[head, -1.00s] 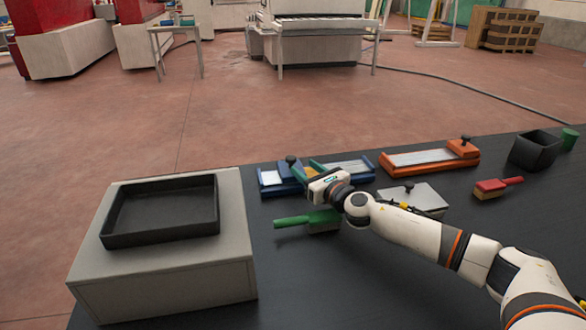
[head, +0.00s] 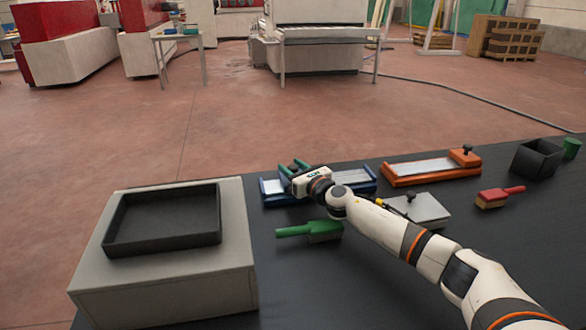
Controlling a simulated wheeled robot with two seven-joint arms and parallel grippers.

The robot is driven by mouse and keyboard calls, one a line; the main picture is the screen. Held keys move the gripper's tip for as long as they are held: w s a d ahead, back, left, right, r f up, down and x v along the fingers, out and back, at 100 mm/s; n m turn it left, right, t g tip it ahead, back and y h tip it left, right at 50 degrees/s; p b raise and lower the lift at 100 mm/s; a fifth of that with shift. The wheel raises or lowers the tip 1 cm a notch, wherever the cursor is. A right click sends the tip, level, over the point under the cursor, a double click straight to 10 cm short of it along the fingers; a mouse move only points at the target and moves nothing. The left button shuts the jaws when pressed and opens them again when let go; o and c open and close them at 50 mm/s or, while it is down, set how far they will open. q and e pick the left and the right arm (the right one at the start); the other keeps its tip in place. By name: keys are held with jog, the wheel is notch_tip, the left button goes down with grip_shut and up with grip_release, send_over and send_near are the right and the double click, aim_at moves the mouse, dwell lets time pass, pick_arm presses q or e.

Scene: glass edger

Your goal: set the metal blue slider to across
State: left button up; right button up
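The blue slider (head: 361,189) is a long blue frame with a bright metal track, lying on the dark table. Bare track shows at its left end and along its right part. My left gripper is not in view.
An orange slider (head: 420,171) lies to the right, a grey plate with a knob (head: 428,209) nearer. A black bin (head: 537,158) and black tray (head: 160,243) stand at the sides.

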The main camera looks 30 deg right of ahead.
aim_at(278, 186)
grip_shut()
jog(key=a+p, duration=0.1)
jog(key=a, duration=0.1)
jog(key=w+a+p, duration=0.1)
jog(key=a, duration=0.1)
jog(key=shift+a+r, duration=0.1)
jog(key=shift+a, duration=0.05)
jog(key=shift+w+a, duration=0.1)
jog(key=shift+a, duration=0.2)
jog(key=shift+o, duration=0.2)
grip_release()
jog(key=shift+o, duration=0.9)
jog(key=shift+a, duration=0.1)
